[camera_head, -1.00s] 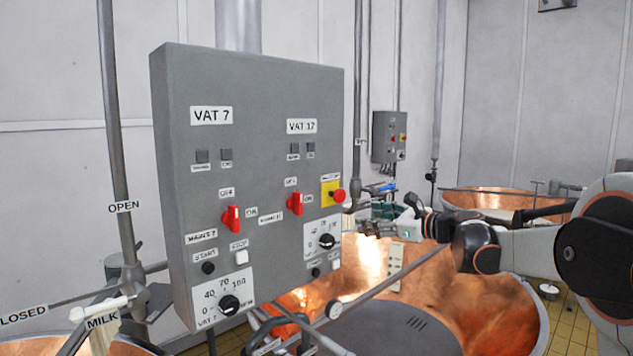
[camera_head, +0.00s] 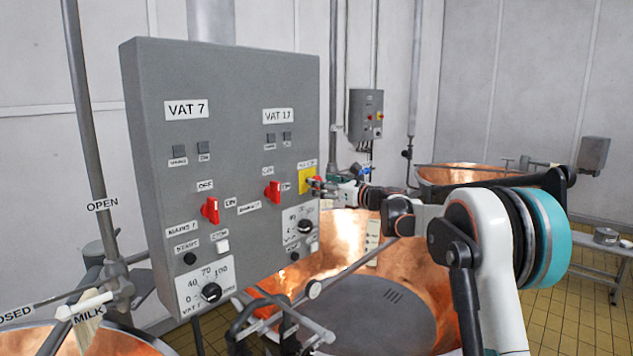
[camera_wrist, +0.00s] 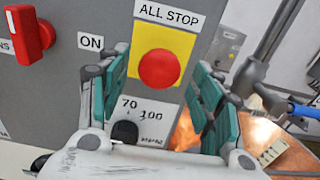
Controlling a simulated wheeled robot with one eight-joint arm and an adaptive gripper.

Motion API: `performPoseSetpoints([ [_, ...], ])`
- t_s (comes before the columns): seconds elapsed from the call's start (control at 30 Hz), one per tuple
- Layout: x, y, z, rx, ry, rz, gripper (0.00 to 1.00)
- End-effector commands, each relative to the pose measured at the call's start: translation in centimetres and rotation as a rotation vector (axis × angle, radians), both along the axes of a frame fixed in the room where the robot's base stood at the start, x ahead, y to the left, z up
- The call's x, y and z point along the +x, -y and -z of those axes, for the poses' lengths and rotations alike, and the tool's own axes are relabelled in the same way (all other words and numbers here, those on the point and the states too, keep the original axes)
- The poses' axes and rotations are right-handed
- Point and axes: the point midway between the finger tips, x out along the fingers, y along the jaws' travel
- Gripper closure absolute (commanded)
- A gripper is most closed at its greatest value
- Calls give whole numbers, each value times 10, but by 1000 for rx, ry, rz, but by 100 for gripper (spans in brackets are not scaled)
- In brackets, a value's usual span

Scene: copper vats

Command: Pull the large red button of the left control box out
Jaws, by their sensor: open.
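The large grey control box (camera_head: 225,130) carries labels VAT 7 and VAT 17. The red button (camera_wrist: 159,69) is a round red knob on a yellow plate (camera_wrist: 183,42) under an ALL STOP label. My gripper (camera_head: 325,185) is at the box's right edge, in front of the plate. In the wrist view its teal fingers are open, one on each side of the button and apart from it in the picture. The gap in depth between fingertips and button is hard to tell. In the head view the gripper partly hides the button.
A red switch (camera_wrist: 30,34) sits left of the button, and a black dial (camera_wrist: 125,131) sits below it. Copper vats (camera_head: 400,280) stand below and behind. A smaller control box (camera_head: 366,116) hangs on the far wall. A pipe (camera_wrist: 270,45) rises at the right.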

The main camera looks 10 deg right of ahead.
Motion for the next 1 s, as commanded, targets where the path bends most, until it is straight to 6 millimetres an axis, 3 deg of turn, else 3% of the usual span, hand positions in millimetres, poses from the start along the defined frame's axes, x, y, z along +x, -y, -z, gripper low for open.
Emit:
performPoseSetpoints([
  [0.2, 20, -15, 0, 0, 0, -1, 41],
  [0.57, 24, -18, 0, -1, 1, -1, 41],
  [0.6, 24, -18, 0, -1, 1, -1, 43],
  [0.87, 24, -18, 0, -1, 1, -1, 100],
  [1.0, 22, -16, 1, 0, 0, 0, 100],
])
